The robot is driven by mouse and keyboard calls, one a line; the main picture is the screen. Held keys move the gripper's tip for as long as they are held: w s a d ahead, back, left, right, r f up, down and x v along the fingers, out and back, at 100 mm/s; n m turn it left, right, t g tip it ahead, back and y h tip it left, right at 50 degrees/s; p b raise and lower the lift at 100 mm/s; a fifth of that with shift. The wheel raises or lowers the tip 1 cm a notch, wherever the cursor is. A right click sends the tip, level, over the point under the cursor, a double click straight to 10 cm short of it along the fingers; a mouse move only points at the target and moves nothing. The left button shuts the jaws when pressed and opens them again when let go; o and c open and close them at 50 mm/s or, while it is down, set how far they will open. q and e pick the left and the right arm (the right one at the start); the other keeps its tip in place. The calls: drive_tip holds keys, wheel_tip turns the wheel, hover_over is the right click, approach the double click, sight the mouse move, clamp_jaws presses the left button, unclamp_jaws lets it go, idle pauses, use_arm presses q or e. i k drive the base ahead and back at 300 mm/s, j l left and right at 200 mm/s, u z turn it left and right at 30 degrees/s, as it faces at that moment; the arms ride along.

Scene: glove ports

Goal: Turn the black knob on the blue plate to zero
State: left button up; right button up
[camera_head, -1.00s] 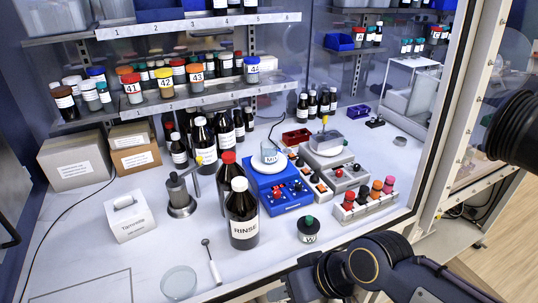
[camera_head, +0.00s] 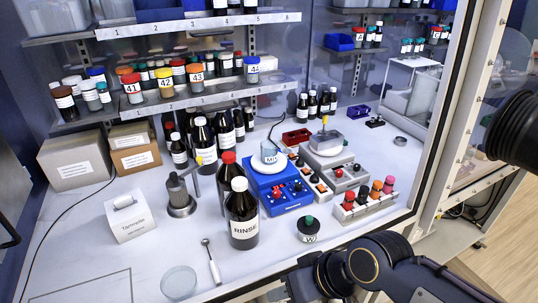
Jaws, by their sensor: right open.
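The blue plate (camera_head: 291,207) is a blue stirrer-like device on the bench, right of centre. A beaker (camera_head: 268,152) stands on its round white top. Small red knobs or buttons show on its front, with small dark spots near them. The black knob is too small to make out clearly, and I cannot read its setting. My right gripper (camera_head: 287,288) is at the bottom edge, in front of and below the plate, well apart from it. It is open, with its fingers partly cut off or hidden by my black wrist. My left gripper is out of view.
A RINSE bottle (camera_head: 243,222) and a red-capped bottle (camera_head: 228,178) stand left of the plate. A green-capped jar (camera_head: 308,230) is in front. A grey-white rack of coloured caps (camera_head: 365,206) and another device (camera_head: 345,178) stand to the right. A glass dish (camera_head: 179,282) lies front left.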

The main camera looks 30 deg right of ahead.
sight(298, 186)
drive_tip(key=z, duration=1.3)
